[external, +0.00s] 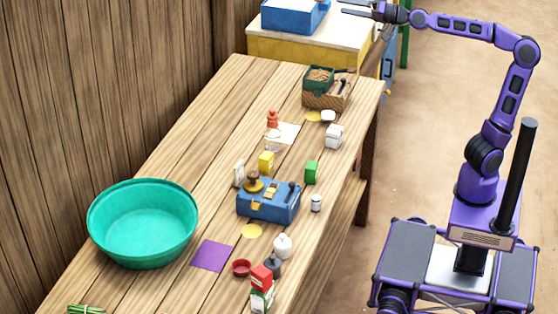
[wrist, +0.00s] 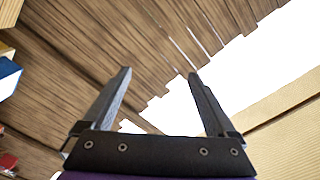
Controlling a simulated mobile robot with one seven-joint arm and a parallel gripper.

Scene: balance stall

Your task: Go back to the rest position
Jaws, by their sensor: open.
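My gripper (external: 357,12) is at the top of the external view, raised near the far end of the table and in front of the cream-topped stand. In the wrist view my gripper (wrist: 158,72) shows two dark fingers spread apart with nothing between them. Behind the fingers are plank walling and a bright white gap. My purple arm reaches left from the base at the right side of the external view.
A long wooden table (external: 185,137) holds a teal basin (external: 143,222), a blue box (external: 268,207), a purple cloth (external: 212,255), a wooden crate (external: 326,98) and several small items. A yellow stand (external: 300,60) bears a blue tray (external: 292,18). Open floor lies right of the table.

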